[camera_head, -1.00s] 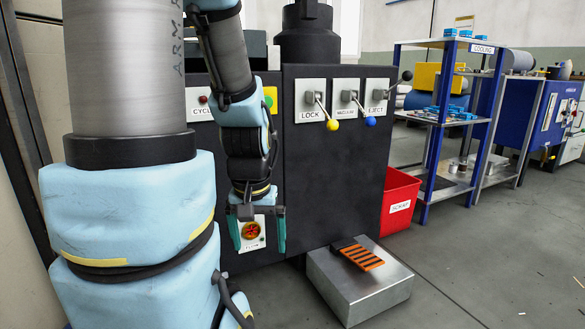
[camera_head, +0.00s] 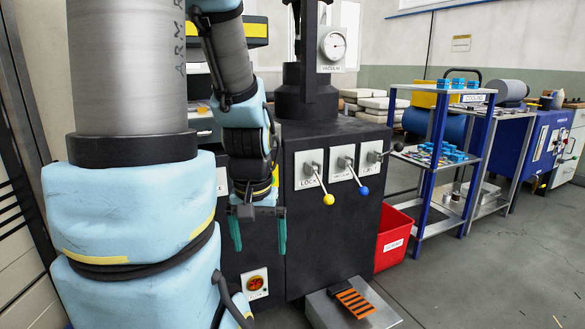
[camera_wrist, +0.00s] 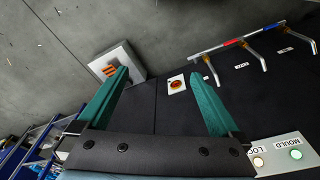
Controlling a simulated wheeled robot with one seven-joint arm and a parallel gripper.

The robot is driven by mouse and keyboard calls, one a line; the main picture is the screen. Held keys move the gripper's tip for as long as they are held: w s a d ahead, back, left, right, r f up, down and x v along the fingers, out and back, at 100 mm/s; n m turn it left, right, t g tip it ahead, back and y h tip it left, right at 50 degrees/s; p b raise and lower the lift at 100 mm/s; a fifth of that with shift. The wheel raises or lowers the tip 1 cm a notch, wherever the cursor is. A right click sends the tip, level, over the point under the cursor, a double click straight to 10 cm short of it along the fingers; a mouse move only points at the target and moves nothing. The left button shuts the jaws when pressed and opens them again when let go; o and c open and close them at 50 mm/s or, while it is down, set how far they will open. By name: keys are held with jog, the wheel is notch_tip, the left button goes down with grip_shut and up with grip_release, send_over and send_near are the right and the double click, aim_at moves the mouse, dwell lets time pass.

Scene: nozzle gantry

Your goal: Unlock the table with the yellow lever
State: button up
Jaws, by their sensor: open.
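The yellow lever (camera_head: 328,199) hangs from the white LOCK plate (camera_head: 309,170) on the front of the dark machine, its rod slanting down and right to a yellow ball. A blue-knobbed lever (camera_head: 363,190) and a dark-knobbed EJECT lever (camera_head: 385,153) are to its right. My gripper (camera_head: 259,250) is open and empty, its teal fingers pointing down, left of and lower than the yellow ball in the head view. In the wrist view my gripper (camera_wrist: 160,75) has its fingers wide apart with nothing between them. I cannot make out the yellow ball in the wrist view.
A striped foot pedal (camera_head: 353,303) stands on the floor before the machine. A red bin (camera_head: 394,238) and blue shelf rack (camera_head: 432,175) are to the right. A red rotary knob (camera_head: 255,283) sits low on the machine. Floor at the right is open.

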notch_tip(320, 180, up, 12)
jog(key=p, duration=0.9)
jog(key=shift+p, duration=0.4)
